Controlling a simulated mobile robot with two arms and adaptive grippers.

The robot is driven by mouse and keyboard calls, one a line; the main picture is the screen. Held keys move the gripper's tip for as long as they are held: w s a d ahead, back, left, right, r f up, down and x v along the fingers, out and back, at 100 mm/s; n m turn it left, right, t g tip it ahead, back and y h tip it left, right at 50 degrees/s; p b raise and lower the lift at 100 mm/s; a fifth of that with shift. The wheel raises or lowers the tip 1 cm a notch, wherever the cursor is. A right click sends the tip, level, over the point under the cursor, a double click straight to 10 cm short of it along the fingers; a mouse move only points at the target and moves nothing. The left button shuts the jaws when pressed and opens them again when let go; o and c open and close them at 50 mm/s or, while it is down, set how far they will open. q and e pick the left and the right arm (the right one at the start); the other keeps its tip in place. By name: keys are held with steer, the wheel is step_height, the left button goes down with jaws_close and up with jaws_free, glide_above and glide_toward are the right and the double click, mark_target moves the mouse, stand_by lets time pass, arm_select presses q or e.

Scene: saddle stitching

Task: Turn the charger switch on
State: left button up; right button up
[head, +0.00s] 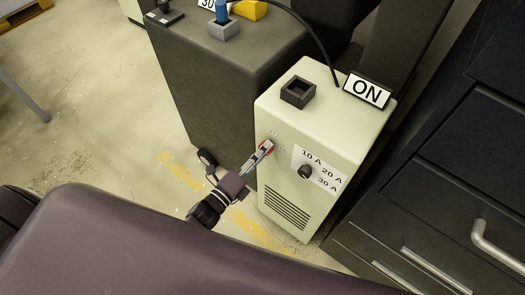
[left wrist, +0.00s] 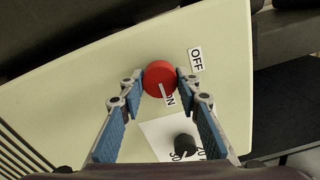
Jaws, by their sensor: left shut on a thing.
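The charger (head: 315,130) is a cream box standing on the floor, and its front panel fills much of the left wrist view (left wrist: 80,85). The red round switch (left wrist: 158,76) has a white line that points toward the ON label (left wrist: 170,96); the OFF label (left wrist: 196,60) is off to one side. My left gripper (head: 266,148) reaches the front panel with its fingers shut on the red switch, one on each side. In the head view the switch (head: 269,147) is mostly hidden by the fingers. My right gripper is not in view.
A black dial (head: 305,172) with 10 A, 20 A and 30 A marks sits beside the switch. Dark drawers (head: 460,190) stand close at right, a dark grey cabinet (head: 215,90) at left.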

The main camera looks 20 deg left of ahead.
arm_select(q)
steer(key=o, duration=1.2)
steer(key=shift+c, duration=0.2)
steer(key=v, duration=1.2)
steer(key=s+a+f+n+g+y, duration=0.1)
steer(key=s+f+n+g+y, duration=0.2)
steer(key=f, duration=0.6)
steer(key=s+a+f+n+g, duration=0.1)
steer(key=s+f+n+g, duration=0.15)
steer(key=f+n, duration=0.5)
steer(key=s+a+f+n+g+y, duration=0.15)
steer(key=s+f, duration=0.25)
steer(key=f, duration=0.6)
steer(key=s+f+n+g+y, duration=0.1)
steer(key=s+f+n+g, duration=0.3)
steer(key=s+f, duration=0.3)
steer(key=s+f+n+g, duration=0.4)
steer(key=s+f+n, duration=0.2)
steer(key=s, duration=0.8)
steer(key=shift+a+f+n+g+y, duration=0.3)
steer(key=shift+a+f+g+y, duration=0.05)
steer(key=shift+a+f+g, duration=0.1)
